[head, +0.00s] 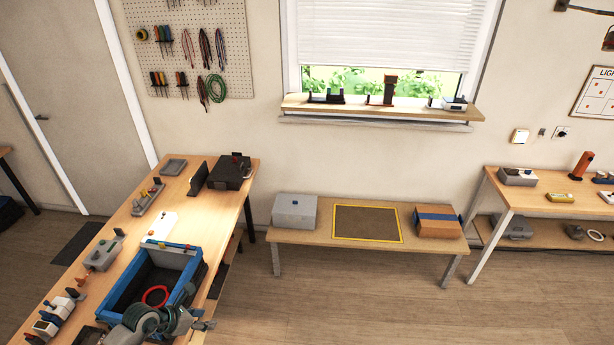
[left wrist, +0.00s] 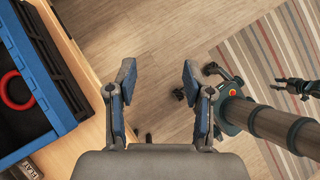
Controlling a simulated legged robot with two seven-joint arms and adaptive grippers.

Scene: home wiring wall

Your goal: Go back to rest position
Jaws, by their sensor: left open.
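My left gripper (head: 203,320) is at the lower left of the head view, beside the near right corner of the blue bin on the workbench. In the left wrist view its two blue-padded fingers (left wrist: 157,78) stand wide apart with nothing between them, over bare wooden floor. The right arm is not in the head view. A dark gripper-like part (left wrist: 294,87), probably my right gripper, shows at the right edge of the left wrist view, too small to tell its opening.
The blue bin (head: 118,287) holds a red ring (head: 155,296) and stands on the workbench (head: 226,210). A low bench (head: 318,235) by the wall carries a grey box (head: 295,210) and a cardboard box (head: 437,222). The floor (head: 340,300) between is clear.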

